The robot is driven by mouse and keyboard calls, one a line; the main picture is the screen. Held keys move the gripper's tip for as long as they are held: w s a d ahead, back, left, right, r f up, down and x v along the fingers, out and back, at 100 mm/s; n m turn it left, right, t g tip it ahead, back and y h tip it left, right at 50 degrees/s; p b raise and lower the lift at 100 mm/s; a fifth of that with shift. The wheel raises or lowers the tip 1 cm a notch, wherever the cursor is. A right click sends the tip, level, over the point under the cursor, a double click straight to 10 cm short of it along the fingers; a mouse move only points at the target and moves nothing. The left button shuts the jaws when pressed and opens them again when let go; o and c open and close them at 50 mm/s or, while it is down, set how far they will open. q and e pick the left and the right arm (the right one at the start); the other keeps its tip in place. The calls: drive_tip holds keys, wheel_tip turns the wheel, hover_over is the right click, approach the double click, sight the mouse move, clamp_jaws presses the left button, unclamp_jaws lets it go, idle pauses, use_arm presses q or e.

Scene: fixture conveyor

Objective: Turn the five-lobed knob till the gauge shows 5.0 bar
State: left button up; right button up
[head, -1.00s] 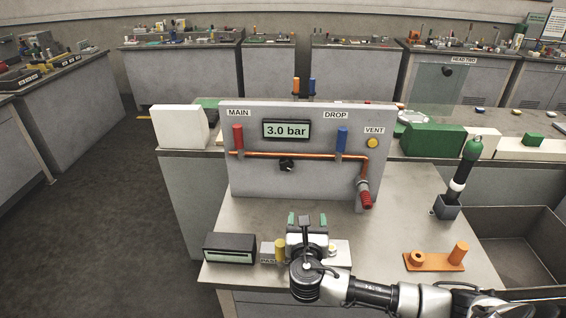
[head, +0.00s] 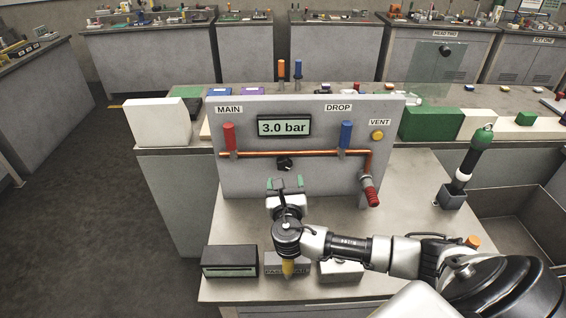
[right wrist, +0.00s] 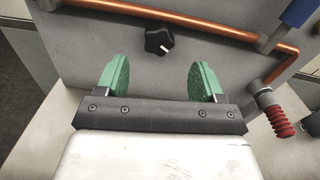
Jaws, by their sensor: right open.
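The black five-lobed knob (head: 285,163) is on the grey panel (head: 215,183), just below the copper pipe. In the right wrist view the knob (right wrist: 159,40) shows a white pointer mark and lies beyond the fingertips, between them. The gauge (head: 284,127) reads 3.0 bar. My right gripper (head: 285,183) is open, with green finger pads, and is in front of and just below the knob, apart from it. It also shows in the right wrist view (right wrist: 158,78), with nothing between its fingers. My left gripper is not in view.
On the panel are a red MAIN handle (head: 229,136), a blue DROP handle (head: 346,135), a yellow VENT button (head: 377,136) and a red-ended fitting (head: 371,192). A black box (head: 230,261) stands at the bench's front left. A dark post (head: 468,165) stands at right.

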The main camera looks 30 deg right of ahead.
sight(284, 166)
drive_tip(key=p+x, duration=0.1)
drive_tip(key=x, duration=0.7)
drive_tip(key=shift+f, duration=0.1)
drive_tip(key=c, duration=0.9)
